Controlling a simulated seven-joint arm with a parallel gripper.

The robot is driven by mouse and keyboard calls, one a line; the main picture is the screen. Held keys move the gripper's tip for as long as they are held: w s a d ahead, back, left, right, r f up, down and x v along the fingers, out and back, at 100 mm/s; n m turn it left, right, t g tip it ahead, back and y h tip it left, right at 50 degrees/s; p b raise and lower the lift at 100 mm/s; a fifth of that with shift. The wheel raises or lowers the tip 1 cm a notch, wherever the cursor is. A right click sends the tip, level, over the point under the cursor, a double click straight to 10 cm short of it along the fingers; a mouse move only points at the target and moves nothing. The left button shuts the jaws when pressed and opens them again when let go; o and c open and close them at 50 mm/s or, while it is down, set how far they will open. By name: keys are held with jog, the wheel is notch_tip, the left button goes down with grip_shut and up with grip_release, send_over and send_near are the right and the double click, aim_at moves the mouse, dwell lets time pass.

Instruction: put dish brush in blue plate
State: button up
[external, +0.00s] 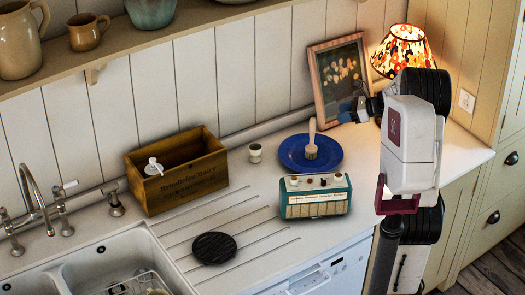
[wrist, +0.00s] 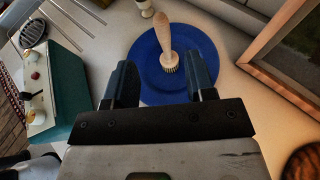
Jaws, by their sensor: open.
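The dish brush (external: 312,140) has a pale wooden handle and a round bristle head. My gripper (external: 346,112) is to the right of the plate and above the counter, in front of the picture frame. In the wrist view its two fingers (wrist: 160,78) are wide apart, with nothing between them, and the brush is beyond them.
A teal radio (external: 316,197) stands in front of the plate, and a small cup (external: 255,152) stands to its left. The framed picture (external: 342,75) and lit lamp (external: 403,52) are at the back right. A wooden crate (external: 190,190) and sink (external: 85,270) are left.

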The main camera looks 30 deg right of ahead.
jog(key=shift+a, duration=0.1)
dwell(0.4)
jog(key=s+a+r+n+g+h, duration=0.1)
jog(key=s+a+n+g, duration=0.2)
jog(key=s+a+n, duration=0.45)
jog(key=s+a+r+n+g+h, duration=0.1)
jog(key=s+a+n+g, duration=0.3)
jog(key=a, duration=0.6)
jog(key=s+a+n+h, duration=0.4)
jog(key=s+n, duration=0.3)
jog(key=s, duration=0.4)
jog(key=s+a+f+n+h, duration=0.1)
jog(key=s+a+n+h, duration=0.2)
jog(key=s+n, duration=0.5)
jog(key=s+a, duration=0.1)
jog(key=s, duration=0.1)
jog(key=shift+s+h, duration=0.35)
jog(key=shift+h, duration=0.05)
